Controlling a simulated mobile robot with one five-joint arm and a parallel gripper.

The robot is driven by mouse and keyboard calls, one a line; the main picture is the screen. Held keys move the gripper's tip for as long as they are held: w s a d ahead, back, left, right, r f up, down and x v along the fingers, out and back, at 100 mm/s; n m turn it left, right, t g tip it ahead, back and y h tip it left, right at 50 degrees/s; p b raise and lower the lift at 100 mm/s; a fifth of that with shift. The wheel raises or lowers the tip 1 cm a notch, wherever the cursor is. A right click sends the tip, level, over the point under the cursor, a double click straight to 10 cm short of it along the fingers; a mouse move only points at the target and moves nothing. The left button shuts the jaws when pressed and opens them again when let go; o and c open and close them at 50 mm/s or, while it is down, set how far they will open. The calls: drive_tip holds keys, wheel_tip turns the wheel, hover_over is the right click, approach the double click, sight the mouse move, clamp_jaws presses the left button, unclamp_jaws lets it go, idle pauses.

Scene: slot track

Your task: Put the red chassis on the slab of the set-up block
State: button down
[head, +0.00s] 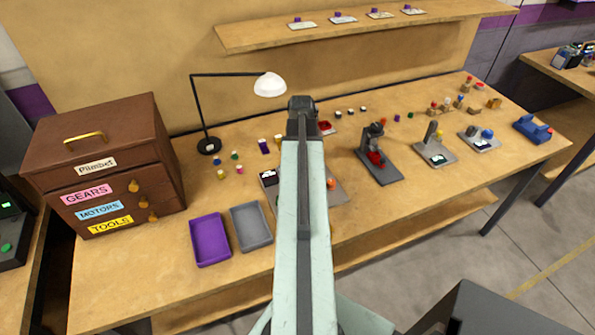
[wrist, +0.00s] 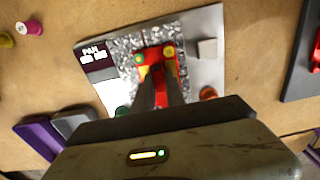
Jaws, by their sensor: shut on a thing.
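In the wrist view, my gripper (wrist: 160,76) is shut on the red chassis (wrist: 158,53), which shows between and beyond the fingers. A yellow and a green round part show at its far end. The chassis is over the speckled grey patch of a pale plate (wrist: 206,22); I cannot tell whether it touches. The plate carries a dark label, a small grey cube (wrist: 207,48) and an orange round part (wrist: 208,92). I cannot tell for sure whether this plate is the set-up block. In the head view, my gripper (head: 302,104) is seen from behind, and the chassis is hidden.
A dark stand (head: 378,167) with a red part is right of my arm, with other stations (head: 435,153) further right. A purple tray (head: 209,240) and a grey tray (head: 251,228) lie left. A lamp (head: 207,145) and brown drawers (head: 110,165) stand further left.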

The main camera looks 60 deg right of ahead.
drive_tip(key=shift+w+a, duration=0.15)
drive_tip(key=shift+w, duration=0.4)
drive_tip(key=shift+a+f, duration=0.1)
drive_tip(key=shift+f, duration=0.15)
drive_tip(key=c, duration=1.4)
unclamp_jaws()
drive_tip(key=shift+r, duration=0.1)
wheel_tip(320, 180, up, 12)
drive_tip(key=p, duration=1.2)
drive_tip(key=shift+r, duration=0.15)
